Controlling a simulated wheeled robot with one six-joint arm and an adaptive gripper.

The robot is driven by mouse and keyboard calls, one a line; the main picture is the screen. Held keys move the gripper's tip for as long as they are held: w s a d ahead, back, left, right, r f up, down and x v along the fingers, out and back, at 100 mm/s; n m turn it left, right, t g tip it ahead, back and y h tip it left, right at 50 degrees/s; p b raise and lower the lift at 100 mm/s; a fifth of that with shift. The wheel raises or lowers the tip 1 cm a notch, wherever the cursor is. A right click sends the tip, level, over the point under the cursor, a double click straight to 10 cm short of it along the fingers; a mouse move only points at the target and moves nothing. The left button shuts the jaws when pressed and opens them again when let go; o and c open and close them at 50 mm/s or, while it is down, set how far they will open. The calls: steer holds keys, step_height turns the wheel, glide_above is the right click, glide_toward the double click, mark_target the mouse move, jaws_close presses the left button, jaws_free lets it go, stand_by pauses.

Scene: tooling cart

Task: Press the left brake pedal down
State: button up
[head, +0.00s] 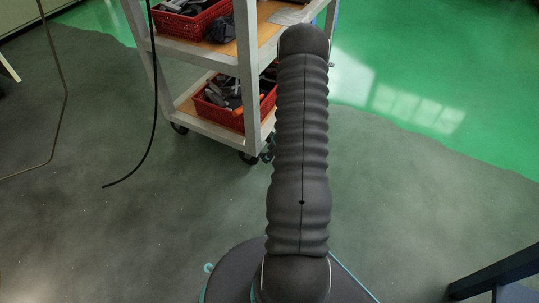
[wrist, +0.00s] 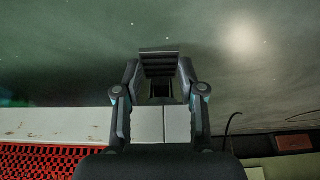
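No brake pedal can be made out clearly in either view. In the head view, the cart (head: 247,75) stands on black casters. One caster (head: 249,158) is under its near corner, and another caster (head: 179,128) is at its left. My dark arm hides the cart's right part and the floor there. My gripper (wrist: 160,62) shows only in the wrist view. Its ribbed fingertips look drawn together, and nothing is seen held. The cart's pale edge (wrist: 65,124) shows below and between the finger links, but I cannot tell the distance.
Red baskets with dark parts sit on the upper shelf (head: 193,17) and lower shelf (head: 229,114); red mesh (wrist: 45,160) also fills the wrist view's lower left. A black cable (head: 153,110) hangs left of the cart. The grey floor (head: 110,230) at left is mostly clear. Dark furniture (head: 495,275) stands at lower right.

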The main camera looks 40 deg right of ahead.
steer(key=shift+s+t+p, duration=0.15)
steer(key=shift+t+p, duration=0.25)
steer(key=shift+p, duration=0.25)
steer(key=shift+f, duration=0.15)
steer(key=shift+s+f+t+y+b, duration=0.2)
steer(key=shift+f+t+y+b, duration=0.25)
steer(key=shift+f+t, duration=0.25)
steer(key=shift+f+t+y+b, duration=0.3)
steer(key=shift+t+y+b, duration=0.2)
steer(key=shift+t, duration=0.7)
steer(key=o, duration=1.1)
steer(key=shift+o, duration=0.2)
steer(key=shift+d+r, duration=0.1)
steer(key=shift+d, duration=0.05)
